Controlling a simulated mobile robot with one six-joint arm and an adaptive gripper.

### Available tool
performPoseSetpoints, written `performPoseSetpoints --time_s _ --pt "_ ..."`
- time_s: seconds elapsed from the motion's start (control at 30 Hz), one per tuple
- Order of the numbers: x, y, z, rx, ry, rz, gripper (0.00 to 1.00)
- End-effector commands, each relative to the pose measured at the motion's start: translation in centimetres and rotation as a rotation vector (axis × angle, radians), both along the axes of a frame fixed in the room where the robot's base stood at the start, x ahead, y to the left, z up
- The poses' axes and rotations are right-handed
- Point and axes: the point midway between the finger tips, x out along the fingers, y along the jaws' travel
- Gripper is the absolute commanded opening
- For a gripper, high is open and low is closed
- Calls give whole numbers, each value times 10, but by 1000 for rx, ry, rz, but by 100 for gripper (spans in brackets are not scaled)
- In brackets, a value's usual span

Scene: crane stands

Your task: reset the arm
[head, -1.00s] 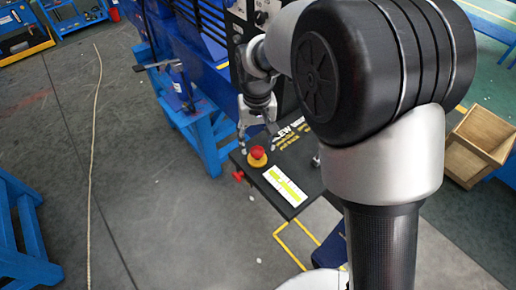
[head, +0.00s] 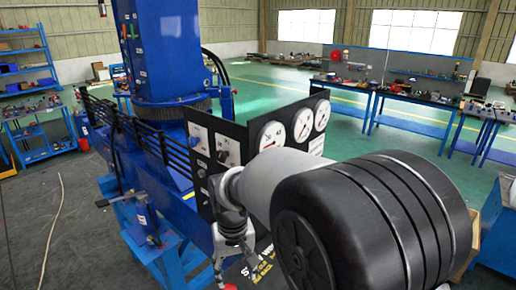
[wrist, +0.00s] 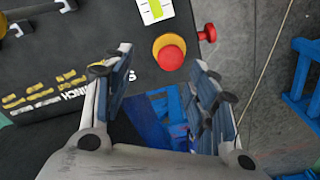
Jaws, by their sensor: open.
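My gripper (wrist: 160,82) is open and empty in the wrist view, with its two fingers spread apart. It is over the edge of a black control panel (wrist: 100,70), near a red mushroom button on a yellow base (wrist: 170,52). I cannot tell the exact gap to the button, but nothing is between the fingers. In the head view my gripper (head: 233,262) hangs low in front of the gauge panel, partly cut off by the lower edge. My own arm hides much of the lower right.
A blue crane stand (head: 160,60) rises behind a black panel with white dials (head: 270,135). A red side knob (wrist: 208,32) sticks out by the button. A blue frame stands right in the wrist view (wrist: 303,80). Workbenches (head: 410,92) line the back; open floor lies at left.

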Motion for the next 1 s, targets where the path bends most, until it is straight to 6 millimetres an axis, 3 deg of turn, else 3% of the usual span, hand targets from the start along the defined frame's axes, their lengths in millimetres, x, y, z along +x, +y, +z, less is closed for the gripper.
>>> performPoseSetpoints --time_s 0.27,0.5,0.73,1.0 --pt "-56 -97 6 44 -129 -117 53" --pt "-132 -163 -23 60 -250 -219 53" --pt "-193 -197 -69 58 -341 -293 53" --pt "-214 -207 -86 53 -374 -319 53"
